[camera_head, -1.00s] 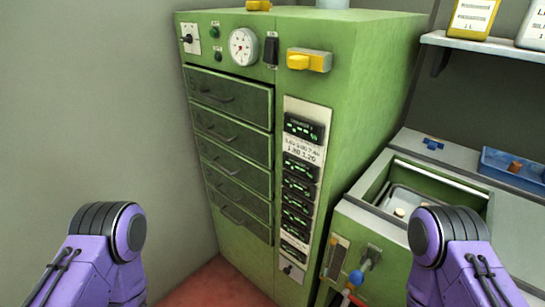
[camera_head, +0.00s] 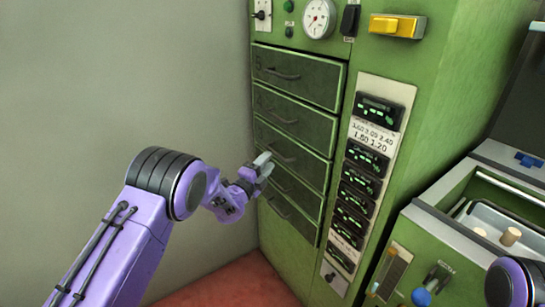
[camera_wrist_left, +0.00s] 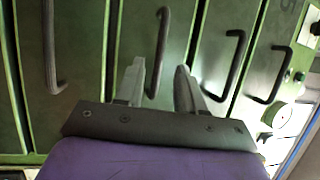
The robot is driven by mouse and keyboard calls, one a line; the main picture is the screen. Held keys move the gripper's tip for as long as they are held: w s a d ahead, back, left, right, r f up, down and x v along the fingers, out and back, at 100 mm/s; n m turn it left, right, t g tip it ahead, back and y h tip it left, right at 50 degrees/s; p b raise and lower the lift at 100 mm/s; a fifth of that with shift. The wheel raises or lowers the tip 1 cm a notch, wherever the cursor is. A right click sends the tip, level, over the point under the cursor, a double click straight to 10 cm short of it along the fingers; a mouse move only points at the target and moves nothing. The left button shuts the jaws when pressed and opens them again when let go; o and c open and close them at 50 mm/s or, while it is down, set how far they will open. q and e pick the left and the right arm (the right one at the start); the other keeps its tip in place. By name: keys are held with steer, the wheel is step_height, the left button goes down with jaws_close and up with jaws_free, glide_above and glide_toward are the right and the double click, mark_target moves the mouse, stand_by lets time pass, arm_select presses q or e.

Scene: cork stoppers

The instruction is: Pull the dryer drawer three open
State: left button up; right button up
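The green dryer cabinet has a column of drawers with dark bar handles, all closed. The top one carries a 5, so drawer three (camera_head: 302,163) is the middle one. Its handle (camera_wrist_left: 163,45) shows upright in the left wrist view, and in the head view it lies beside my left gripper (camera_head: 266,165). In the wrist view my left gripper (camera_wrist_left: 158,82) is open, its two fingers apart on either side of this handle's lower part. I cannot tell how deep the handle sits between them. My right gripper is out of view.
Neighbouring handles (camera_wrist_left: 225,65) sit close on either side. A control panel (camera_head: 372,170) and a yellow switch (camera_head: 397,25) are right of the drawers. A green machine with a metal tray (camera_head: 500,228) holding corks stands at the right. The wall is close at left.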

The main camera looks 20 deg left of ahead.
arm_select(q)
steer(key=x, duration=0.4)
steer(key=shift+w, duration=0.1)
jaws_close()
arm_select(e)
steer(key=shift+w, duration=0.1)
